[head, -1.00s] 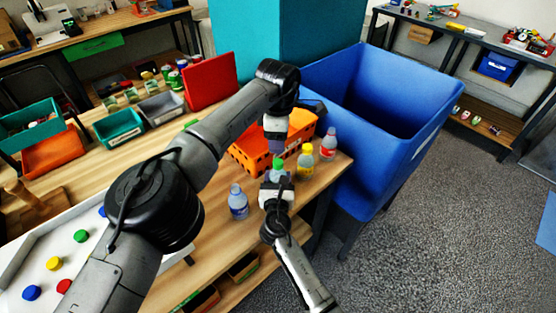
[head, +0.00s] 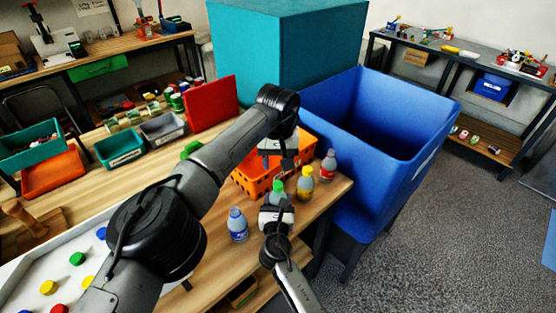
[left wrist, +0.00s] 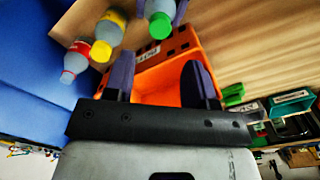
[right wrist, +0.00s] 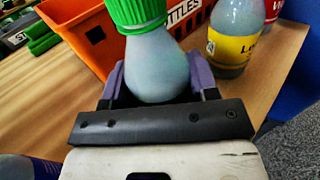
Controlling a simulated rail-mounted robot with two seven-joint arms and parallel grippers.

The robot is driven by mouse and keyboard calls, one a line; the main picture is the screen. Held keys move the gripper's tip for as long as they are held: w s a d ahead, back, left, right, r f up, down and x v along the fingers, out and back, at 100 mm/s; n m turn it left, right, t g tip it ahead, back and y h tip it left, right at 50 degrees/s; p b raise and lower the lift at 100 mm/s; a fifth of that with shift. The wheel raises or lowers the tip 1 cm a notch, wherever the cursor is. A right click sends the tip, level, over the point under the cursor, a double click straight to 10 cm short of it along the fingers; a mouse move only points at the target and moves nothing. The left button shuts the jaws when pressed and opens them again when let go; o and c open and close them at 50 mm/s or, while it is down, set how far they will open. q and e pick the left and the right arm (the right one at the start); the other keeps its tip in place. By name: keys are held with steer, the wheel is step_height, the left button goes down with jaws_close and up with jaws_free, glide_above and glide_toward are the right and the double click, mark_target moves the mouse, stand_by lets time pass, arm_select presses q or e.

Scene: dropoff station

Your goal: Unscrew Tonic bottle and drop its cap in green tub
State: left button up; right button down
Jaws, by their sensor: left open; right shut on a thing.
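A green-capped bottle stands in my right gripper (head: 277,205). Its green cap (head: 278,186) is on, and its label is hidden, so I cannot read whether it is Tonic. In the right wrist view the bottle (right wrist: 155,65) is between the fingers, cap up. My left gripper (head: 278,160) is open and empty above the orange crate, just beyond the cap. The left wrist view shows its spread fingers (left wrist: 160,75) and the green cap (left wrist: 160,25) apart from them. A green-teal tub (head: 120,148) sits on the table at left, beside a grey tub (head: 163,128).
An orange crate (head: 255,185) stands behind the held bottle. Yellow-capped (head: 305,183), red-capped (head: 328,166) and blue-capped (head: 237,225) bottles stand close by. A large blue bin (head: 420,140) is at right. A white tray (head: 25,265) holds loose caps at lower left.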

mark_target(278, 183)
arm_select(q)
steer(key=shift+f+m, duration=0.3)
steer(key=shift+f, duration=3.7)
